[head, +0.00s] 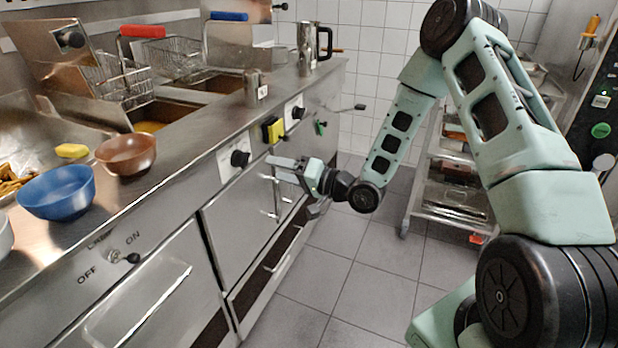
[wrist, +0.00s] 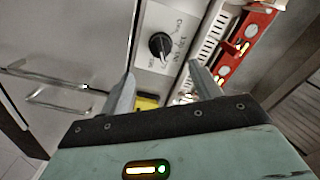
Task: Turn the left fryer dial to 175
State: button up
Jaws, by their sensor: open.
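The left fryer dial (head: 240,158) is a black knob on a white plate on the steel front panel. It also shows in the wrist view (wrist: 160,45), ahead of and between my fingertips. Its pale pointer mark points toward the bottom of that picture; the plate's markings are too small to read. My gripper (head: 272,170) is open and empty, in front of the panel, below and to the right of the left dial. In the wrist view its two fingers (wrist: 161,70) are apart and do not visibly touch the dial.
A yellow block (head: 272,130) sits on the panel between the left dial and a second dial (head: 298,112). Drawer handles (wrist: 55,88) stick out from the fronts. A blue bowl (head: 57,190) and brown bowl (head: 126,153) stand on the counter. Floor in front is clear.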

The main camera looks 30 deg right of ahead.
jog(key=v, duration=0.7)
jog(key=shift+s, duration=0.15)
jog(key=shift+d, duration=0.15)
jog(key=s+a+n+g+h, duration=0.6)
jog(key=a+n+g, duration=0.25)
jog(key=a, duration=0.45)
jog(key=s+a+r+n+g+h, duration=0.1)
jog(key=s+r+g, duration=0.15)
jog(key=s, duration=0.55)
jog(key=s+a+r+n+g+h, duration=0.2)
jog(key=s+r, duration=0.1)
jog(key=s, duration=0.4)
jog(key=s+a+r+n+g+h, duration=0.1)
jog(key=s+r+g, duration=0.15)
jog(key=s, duration=0.55)
notch_tip(320, 180, up, 12)
jog(key=p, duration=1.2)
jog(key=shift+w+t, duration=0.2)
jog(key=shift+t, duration=0.25)
